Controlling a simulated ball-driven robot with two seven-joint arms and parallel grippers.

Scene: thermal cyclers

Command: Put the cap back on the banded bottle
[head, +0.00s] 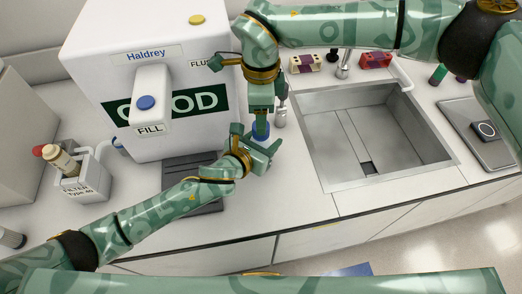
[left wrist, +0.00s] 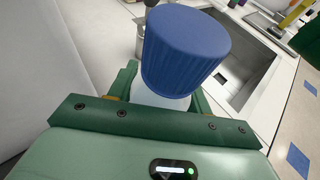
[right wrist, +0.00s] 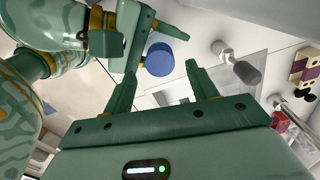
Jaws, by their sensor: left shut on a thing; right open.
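A blue ribbed cap (left wrist: 186,50) sits on top of a pale bottle (left wrist: 158,97) in the left wrist view. My left gripper (head: 258,152) is shut around the bottle below the cap and holds it at the counter's front. The fingers hide most of the bottle, and I see no band on it. Whether the cap is tight cannot be told. My right gripper (head: 262,110) points down just above the cap in the head view. In the right wrist view its open fingers (right wrist: 160,72) stand either side of the cap (right wrist: 166,60), which is beyond the tips.
A white Haldrey dispenser (head: 190,75) stands behind on the left, with a dark tray (head: 180,175) below it. A steel sink (head: 400,160) lies to the right.

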